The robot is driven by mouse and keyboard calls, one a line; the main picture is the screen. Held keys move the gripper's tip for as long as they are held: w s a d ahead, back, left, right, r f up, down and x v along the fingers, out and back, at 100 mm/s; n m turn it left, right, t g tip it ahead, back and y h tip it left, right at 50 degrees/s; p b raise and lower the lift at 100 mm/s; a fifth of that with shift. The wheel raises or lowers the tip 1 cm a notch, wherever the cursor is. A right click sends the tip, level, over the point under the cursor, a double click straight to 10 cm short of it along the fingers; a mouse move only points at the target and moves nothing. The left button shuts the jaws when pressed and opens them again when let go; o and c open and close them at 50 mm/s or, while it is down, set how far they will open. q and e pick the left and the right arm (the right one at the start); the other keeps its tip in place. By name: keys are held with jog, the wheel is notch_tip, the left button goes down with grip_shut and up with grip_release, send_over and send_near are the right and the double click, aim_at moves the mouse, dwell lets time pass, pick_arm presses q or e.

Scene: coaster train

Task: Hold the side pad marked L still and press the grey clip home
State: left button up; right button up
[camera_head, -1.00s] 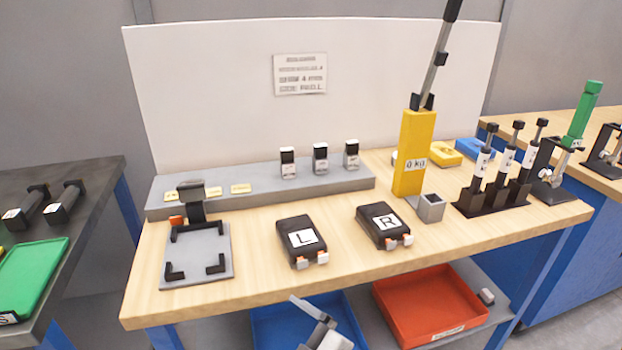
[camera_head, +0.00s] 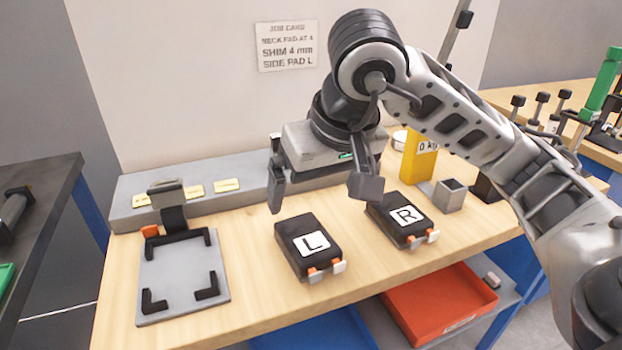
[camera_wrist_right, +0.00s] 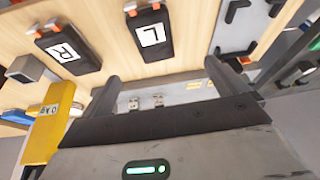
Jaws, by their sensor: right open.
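The side pad marked L (camera_head: 299,229) is a black block with a white label, lying flat on the wooden bench. Two small light-grey clip ends with orange parts, one of them this grey clip (camera_head: 338,267), stick out of its front edge. Pad L also shows in the right wrist view (camera_wrist_right: 165,53). My right gripper (camera_head: 320,190) is open and empty above and behind pad L, its two fingers spread wide and apart from the pad. It also shows in the right wrist view (camera_wrist_right: 165,80). My left gripper is not in view.
Pad R (camera_head: 405,232) lies right of pad L. A grey fixture plate (camera_head: 180,265) with black corner brackets lies left. A grey ledge (camera_head: 125,208) runs along the back. A yellow column (camera_head: 420,165) and a small grey box (camera_head: 450,195) stand right. A red tray (camera_head: 440,300) sits below.

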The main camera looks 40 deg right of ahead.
aim_at(304, 232)
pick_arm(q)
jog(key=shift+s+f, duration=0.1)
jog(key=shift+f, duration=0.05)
pick_arm(e)
jog(key=x, duration=0.5)
jog(key=d+x, duration=0.1)
jog(key=x, duration=0.9)
jog(key=shift+w+d+f, duration=0.15)
jog(key=shift+w, duration=0.2)
jog(key=c, duration=1.3)
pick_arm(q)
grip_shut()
